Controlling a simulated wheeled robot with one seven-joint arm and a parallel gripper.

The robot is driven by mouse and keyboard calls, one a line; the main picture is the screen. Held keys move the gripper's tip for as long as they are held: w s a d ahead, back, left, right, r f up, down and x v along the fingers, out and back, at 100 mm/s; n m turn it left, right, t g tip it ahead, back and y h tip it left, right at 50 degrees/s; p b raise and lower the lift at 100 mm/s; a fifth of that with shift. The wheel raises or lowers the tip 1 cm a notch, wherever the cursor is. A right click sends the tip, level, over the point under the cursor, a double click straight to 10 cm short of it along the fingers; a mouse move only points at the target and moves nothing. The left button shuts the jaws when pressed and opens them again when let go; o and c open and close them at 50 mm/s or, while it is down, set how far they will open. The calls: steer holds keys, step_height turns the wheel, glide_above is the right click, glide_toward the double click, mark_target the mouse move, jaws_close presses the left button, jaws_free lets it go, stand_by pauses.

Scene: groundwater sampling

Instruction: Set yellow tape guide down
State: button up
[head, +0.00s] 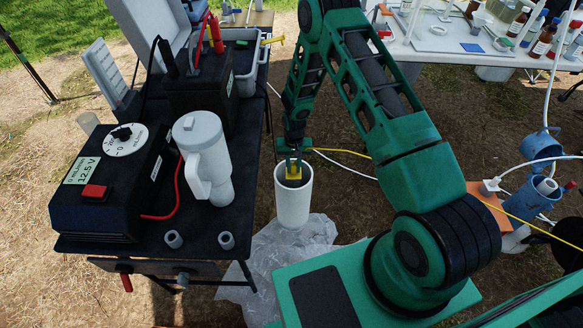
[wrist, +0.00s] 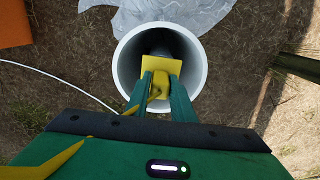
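The yellow tape guide (head: 293,178) is at the mouth of an upright white pipe (head: 293,206). In the wrist view the guide (wrist: 160,66) shows as a flat yellow plate with a narrower part between my two green fingers. My gripper (wrist: 159,90) points down over the pipe and is shut on this guide. In the wrist view the guide lies inside the outline of the open pipe (wrist: 118,62). I cannot tell whether it touches the rim or anything inside. A yellow tape (wrist: 50,165) runs past my gripper at the lower left.
A black table (head: 225,190) at left holds a black control box (head: 105,185), a white jug (head: 205,165) and a black battery-like box (head: 205,95). Clear plastic sheeting (head: 270,255) lies around the pipe's foot. A white table (head: 440,40) with bottles stands at the back right.

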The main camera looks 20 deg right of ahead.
steer(key=o, duration=0.3)
steer(key=shift+r, duration=0.15)
step_height(320, 180, up, 12)
steer(key=s+d+r, duration=0.5)
steer(key=r, duration=0.4)
steer(key=s+d+r+m+h, duration=0.1)
steer(key=s+d+r, duration=0.35)
steer(key=r, duration=0.35)
steer(key=s+d+r, duration=0.4)
steer(key=d+r, duration=0.2)
steer(key=r, duration=0.3)
steer(key=s+r+m, duration=0.1)
steer(key=s+r, duration=0.4)
steer(key=s, duration=0.8)
steer(key=s+d+r+y, duration=0.1)
steer(key=s+r, duration=0.3)
steer(key=s, duration=0.9)
steer(key=shift+r+m, duration=0.35)
steer(key=shift+m, duration=0.05)
